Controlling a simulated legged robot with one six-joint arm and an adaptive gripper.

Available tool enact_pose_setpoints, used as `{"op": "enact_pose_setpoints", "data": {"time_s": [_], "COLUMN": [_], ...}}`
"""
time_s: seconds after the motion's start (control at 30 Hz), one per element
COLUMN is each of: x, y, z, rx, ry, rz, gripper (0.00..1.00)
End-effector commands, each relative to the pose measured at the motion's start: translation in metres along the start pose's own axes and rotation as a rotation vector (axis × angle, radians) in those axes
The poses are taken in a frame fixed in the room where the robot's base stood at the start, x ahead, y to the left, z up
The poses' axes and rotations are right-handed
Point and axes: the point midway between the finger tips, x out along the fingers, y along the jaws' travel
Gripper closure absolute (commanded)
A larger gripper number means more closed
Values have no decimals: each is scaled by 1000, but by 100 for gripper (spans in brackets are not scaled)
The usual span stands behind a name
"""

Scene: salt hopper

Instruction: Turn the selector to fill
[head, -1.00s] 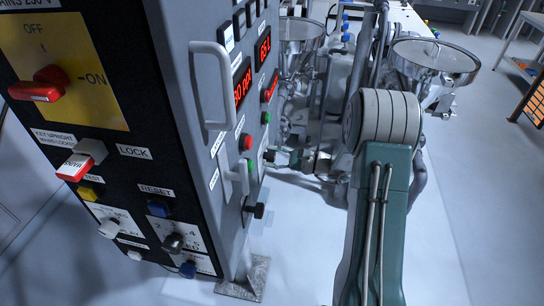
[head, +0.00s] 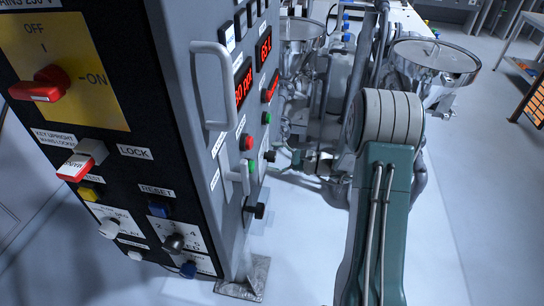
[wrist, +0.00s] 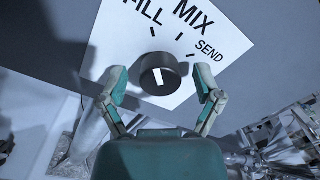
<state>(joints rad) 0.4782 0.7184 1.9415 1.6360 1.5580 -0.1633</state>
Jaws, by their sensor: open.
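The selector is a round black knob (wrist: 160,75) with a white bar on its face, on a white plate (wrist: 112,60) marked FILL, MIX and SEND. The bar leans slightly left at its top, roughly in line with the tick below FILL. My gripper (wrist: 161,82) is open, with one finger on each side of the knob in the wrist view and no clear contact. In the head view the knob (head: 269,156) sticks out from the panel's side face, and my gripper (head: 297,160) is to its right with a gap between them. The F of FILL is partly hidden.
The grey cabinet (head: 205,170) carries a handle (head: 209,85), a green button (head: 266,117), a red button (head: 247,142) and a lower black knob (head: 255,210). Steel hoppers (head: 435,60) and pipework stand behind my arm. The pale floor at lower right is clear.

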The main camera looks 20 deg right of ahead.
Motion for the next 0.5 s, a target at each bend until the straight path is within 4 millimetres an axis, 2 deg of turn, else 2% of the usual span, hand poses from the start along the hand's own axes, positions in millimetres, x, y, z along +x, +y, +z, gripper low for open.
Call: {"op": "enact_pose_setpoints", "data": {"time_s": [0.5], "x": [-98], "y": [-1], "z": [-2], "rx": [0], "ry": [2], "rz": [-4], "gripper": [17]}}
